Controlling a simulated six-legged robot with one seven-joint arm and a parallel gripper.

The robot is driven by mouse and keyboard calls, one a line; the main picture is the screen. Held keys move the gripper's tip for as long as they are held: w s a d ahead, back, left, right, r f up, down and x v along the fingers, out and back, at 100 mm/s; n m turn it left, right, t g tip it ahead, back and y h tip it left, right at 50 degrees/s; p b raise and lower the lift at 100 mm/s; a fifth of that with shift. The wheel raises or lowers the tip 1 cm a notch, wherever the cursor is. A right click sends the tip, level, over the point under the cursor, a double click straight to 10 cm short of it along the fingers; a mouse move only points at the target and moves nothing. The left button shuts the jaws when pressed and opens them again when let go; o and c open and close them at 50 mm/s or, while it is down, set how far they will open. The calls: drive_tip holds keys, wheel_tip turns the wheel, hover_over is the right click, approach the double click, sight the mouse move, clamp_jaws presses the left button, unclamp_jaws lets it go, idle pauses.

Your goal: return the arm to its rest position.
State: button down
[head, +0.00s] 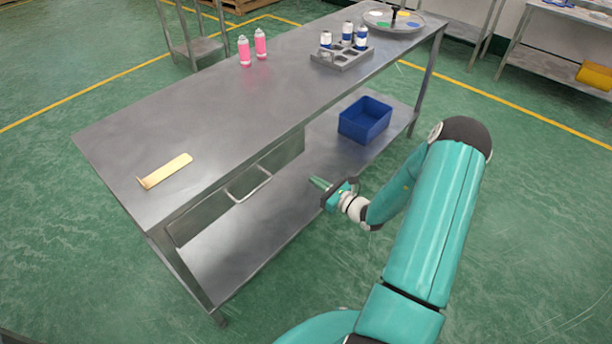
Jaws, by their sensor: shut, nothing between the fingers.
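My teal arm reaches up from the bottom of the head view, bends at the right and comes back down to the left. My gripper (320,184) is in front of the bench's near side, below the level of its top. It points left, with its fingers together and nothing seen between them. It appears apart from the steel bench (200,120).
A blue bin (365,120) stands on the lower shelf. A drawer handle (249,186) sticks out.

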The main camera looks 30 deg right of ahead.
drive_tip(key=shift+s+d, duration=0.2)
drive_tip(key=shift+s, duration=0.4)
drive_tip(key=s+a+r+n+g+y, duration=0.2)
drive_tip(key=s+a+r+n+g, duration=0.1)
drive_tip(key=a+r+n+g, duration=0.55)
drive_tip(key=s+a+r+n+g+y, duration=0.3)
drive_tip(key=s+a+r+n+g, duration=0.15)
drive_tip(key=a+r+n, duration=0.55)
drive_tip(key=s+a+r+n+t+h, duration=0.1)
drive_tip(key=s+a+r+n+h, duration=0.1)
drive_tip(key=s+r+n+h, duration=0.9)
drive_tip(key=shift+s+a+r+n+t, duration=0.35)
drive_tip(key=shift+s+r+n, duration=1.15)
drive_tip(key=shift+s, duration=1.15)
